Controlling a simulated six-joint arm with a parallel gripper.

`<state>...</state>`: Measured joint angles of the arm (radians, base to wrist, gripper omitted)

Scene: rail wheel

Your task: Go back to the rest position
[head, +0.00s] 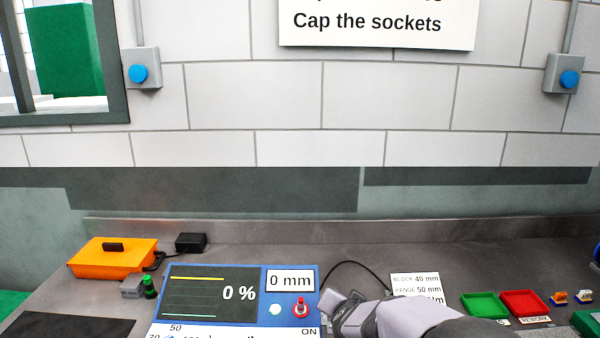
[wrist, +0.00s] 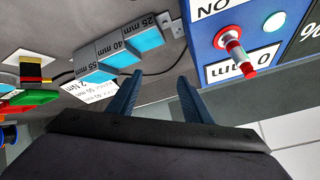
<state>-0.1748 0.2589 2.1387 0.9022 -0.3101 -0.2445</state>
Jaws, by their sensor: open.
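My gripper (wrist: 160,76) shows in the wrist view with its two dark blue fingers apart and nothing between them. In the head view my grey and white arm reaches in from the bottom, just right of the blue display panel (head: 314,331); the fingertips cannot be made out there. In the upside-down wrist view, the panel's red-tipped toggle switch (wrist: 232,47) stands right of the fingers. Gauge blocks (wrist: 118,58) with blue faces, marked 25, 40 and 55 mm, sit left of and beyond the fingers, apart from them.
The panel screen (head: 215,293) reads 0 % and a small display (head: 290,281) reads 0 mm. An orange case (head: 113,257) lies at the left. A green tray (head: 484,305) and a red tray (head: 526,303) lie at the right. The bench's back strip is mostly clear.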

